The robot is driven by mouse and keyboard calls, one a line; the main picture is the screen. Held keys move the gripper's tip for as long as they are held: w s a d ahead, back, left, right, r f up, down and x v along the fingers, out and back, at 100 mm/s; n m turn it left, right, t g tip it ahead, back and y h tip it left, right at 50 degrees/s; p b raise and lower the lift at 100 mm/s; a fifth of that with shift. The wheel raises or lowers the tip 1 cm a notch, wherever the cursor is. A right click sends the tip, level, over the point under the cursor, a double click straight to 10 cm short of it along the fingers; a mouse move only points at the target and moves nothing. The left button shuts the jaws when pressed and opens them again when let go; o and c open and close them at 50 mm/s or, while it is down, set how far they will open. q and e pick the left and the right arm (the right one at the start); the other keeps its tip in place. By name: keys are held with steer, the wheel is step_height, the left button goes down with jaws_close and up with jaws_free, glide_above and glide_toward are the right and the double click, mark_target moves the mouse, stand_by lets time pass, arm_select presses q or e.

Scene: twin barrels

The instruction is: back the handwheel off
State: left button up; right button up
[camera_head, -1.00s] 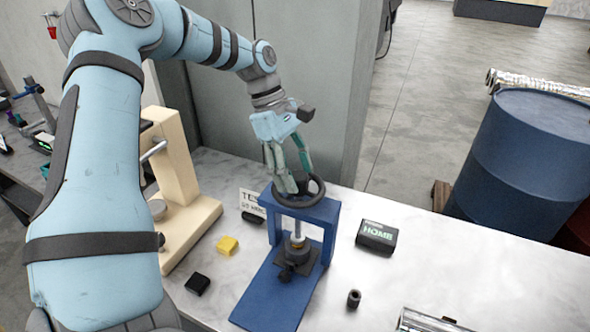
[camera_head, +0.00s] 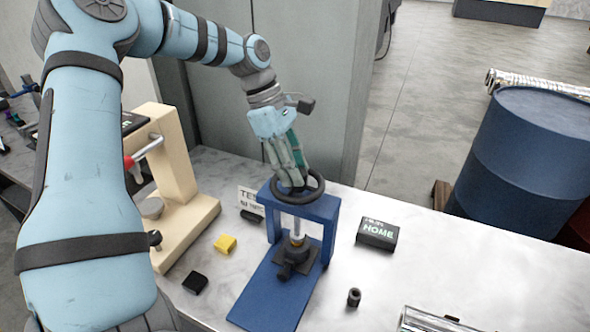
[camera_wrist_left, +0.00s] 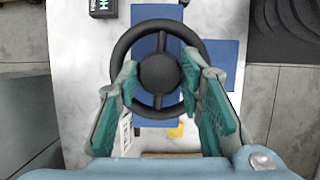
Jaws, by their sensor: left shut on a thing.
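The black handwheel (camera_head: 317,192) lies flat on top of a blue press frame (camera_head: 325,210) on the table. A shiny screw (camera_head: 297,228) runs down from it to a dark block (camera_head: 293,262) on the blue base. My left gripper (camera_head: 290,181) points down into the wheel from above and is shut on it. In the left wrist view, the fingers (camera_wrist_left: 160,66) sit on either side of the wheel's round hub (camera_wrist_left: 160,74), inside the rim. The exact contact is partly hidden. My right gripper is in no view.
A cream stand (camera_head: 175,180) is left of the press. A yellow block (camera_head: 225,244) and black block (camera_head: 195,283) lie nearby. A blue barrel (camera_head: 525,165) stands beyond the table.

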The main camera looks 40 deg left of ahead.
arm_select(q)
steer(key=n+t+b, duration=0.1)
steer(key=n+b, duration=0.1)
steer(key=n+t+y+b, duration=0.1)
steer(key=n+b, duration=0.1)
steer(key=n, duration=0.1)
steer(key=shift+s+d+f+b, duration=0.1)
steer(key=shift+f+b, duration=0.05)
steer(key=shift+b, duration=0.15)
steer(key=shift+n+b, duration=0.6)
steer(key=shift+n, duration=0.4)
steer(key=shift+y, duration=0.3)
steer(key=o, duration=1.1)
steer(key=shift+s, duration=0.1)
steer(key=shift+o, duration=0.2)
steer(key=shift+r, duration=0.35)
steer(key=v, duration=1.1)
steer(key=shift+s+r, duration=0.25)
